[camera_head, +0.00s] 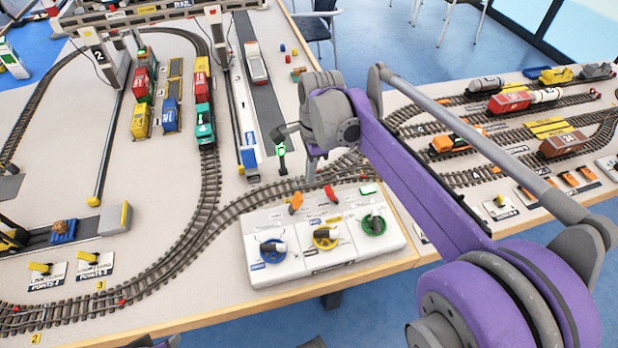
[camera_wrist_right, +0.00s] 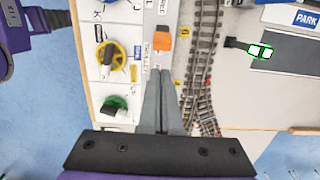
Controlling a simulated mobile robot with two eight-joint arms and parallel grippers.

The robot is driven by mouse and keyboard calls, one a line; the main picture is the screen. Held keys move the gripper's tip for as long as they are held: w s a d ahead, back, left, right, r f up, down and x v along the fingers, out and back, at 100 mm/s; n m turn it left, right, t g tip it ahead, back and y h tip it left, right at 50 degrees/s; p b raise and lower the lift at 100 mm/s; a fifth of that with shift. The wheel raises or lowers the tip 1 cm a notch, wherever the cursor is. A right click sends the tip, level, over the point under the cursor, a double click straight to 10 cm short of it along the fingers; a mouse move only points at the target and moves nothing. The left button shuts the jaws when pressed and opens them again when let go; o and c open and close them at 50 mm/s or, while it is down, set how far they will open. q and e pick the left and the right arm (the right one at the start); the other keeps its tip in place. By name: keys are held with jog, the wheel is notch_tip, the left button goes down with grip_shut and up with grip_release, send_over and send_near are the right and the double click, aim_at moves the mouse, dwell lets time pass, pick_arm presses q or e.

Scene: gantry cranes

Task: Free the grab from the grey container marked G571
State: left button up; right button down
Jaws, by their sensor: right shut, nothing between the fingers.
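No grey container with a readable G571 mark can be made out, and I cannot make out a grab on one. A gantry crane marked 2 (camera_head: 97,52) stands over a container row at the left. A second crane leg (camera_head: 213,22) stands right of it. The white control box (camera_head: 325,262) carries an orange lever (camera_head: 296,201), a red lever and blue, yellow and green knobs. My right gripper (camera_head: 313,168) points down just behind the box; in its wrist view the fingers (camera_wrist_right: 163,75) are shut and empty, close to the orange lever (camera_wrist_right: 163,40).
Yellow (camera_head: 140,121), blue (camera_head: 170,116) and teal (camera_head: 204,124) containers stand among the tracks. A white-and-red vehicle (camera_head: 255,65) is on the grey road. A small post with a green light (camera_head: 281,150) stands near my right gripper. Wagons (camera_head: 562,144) fill the right-hand tracks.

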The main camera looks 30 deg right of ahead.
aim_at(301, 196)
jog(key=f, duration=0.5)
jog(key=f+b, duration=0.1)
jog(key=f, duration=0.2)
jog(key=shift+a+f, duration=0.15)
jog(key=shift+a, duration=0.2)
jog(key=shift+w+a+r+h, duration=0.2)
jog(key=shift+a+h, duration=0.1)
jog(key=shift+h, duration=0.2)
jog(key=shift+w+a+r+g+h+p, duration=0.1)
jog(key=shift+a+r+g+h+p, duration=0.1)
jog(key=shift+a+h, duration=0.2)
jog(key=shift+a+r+g+h+p, duration=0.15)
jog(key=shift+a+h, duration=0.15)
jog(key=shift+h, duration=0.2)
jog(key=a+h, duration=0.2)
jog(key=h, duration=0.1)
jog(key=shift+w+a+r+g, duration=0.2)
jog(key=shift+w+g, duration=0.1)
jog(key=shift+g, duration=0.05)
jog(key=shift+w+a, duration=0.1)
jog(key=shift+a, duration=0.15)
jog(key=shift+d, duration=0.1)
jog(key=shift+r, duration=0.15)
